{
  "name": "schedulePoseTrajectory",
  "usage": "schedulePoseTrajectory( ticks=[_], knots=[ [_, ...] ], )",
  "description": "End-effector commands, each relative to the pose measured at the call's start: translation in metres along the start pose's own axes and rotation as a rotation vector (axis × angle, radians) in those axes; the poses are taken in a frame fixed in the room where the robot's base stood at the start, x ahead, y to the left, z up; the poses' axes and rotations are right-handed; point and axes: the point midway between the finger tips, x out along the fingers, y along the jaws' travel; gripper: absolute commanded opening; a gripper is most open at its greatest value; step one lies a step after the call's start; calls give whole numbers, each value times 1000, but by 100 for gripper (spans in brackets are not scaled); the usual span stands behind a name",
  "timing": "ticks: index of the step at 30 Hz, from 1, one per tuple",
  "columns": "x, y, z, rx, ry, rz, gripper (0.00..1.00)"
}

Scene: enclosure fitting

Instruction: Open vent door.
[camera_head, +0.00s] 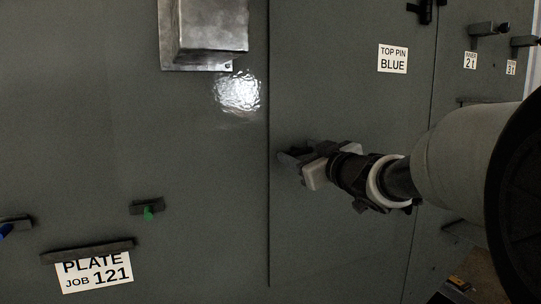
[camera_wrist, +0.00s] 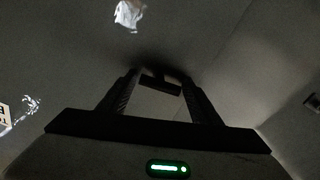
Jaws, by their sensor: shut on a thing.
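The grey panel (camera_head: 340,105) that seems to be the vent door stands right of a dark vertical seam in the head view. A dark handle (camera_head: 289,156) sits near its left edge. My gripper (camera_head: 303,163) reaches in from the right and is shut on the handle. In the wrist view, both fingers of my gripper (camera_wrist: 160,88) flank the dark handle (camera_wrist: 161,84). The fingers partly hide the handle. The panel looks flush at the seam; I cannot tell if it is slightly ajar.
A metal box (camera_head: 205,32) sticks out at upper left. A green-tipped holder (camera_head: 147,206) and a "PLATE JOB 121" label (camera_head: 95,271) are at lower left. Brackets (camera_head: 489,29) protrude at upper right.

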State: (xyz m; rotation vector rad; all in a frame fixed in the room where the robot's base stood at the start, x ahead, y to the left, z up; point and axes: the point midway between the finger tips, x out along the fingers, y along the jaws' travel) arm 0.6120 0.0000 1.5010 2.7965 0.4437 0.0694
Motion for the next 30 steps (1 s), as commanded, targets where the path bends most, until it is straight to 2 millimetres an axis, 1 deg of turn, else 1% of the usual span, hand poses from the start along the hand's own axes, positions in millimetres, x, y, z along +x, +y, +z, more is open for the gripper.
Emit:
schedulePoseTrajectory(
  ticks=[2, 18, 24, 30],
  knots=[
    [0, 1, 3, -52, -1, 3, 36],
    [-1, 0, 2, -487, 0, 3, 36],
    [0, 1, 1, -594, -1, 4, 36],
    [0, 1, 0, -651, -2, 4, 36]
  ],
)
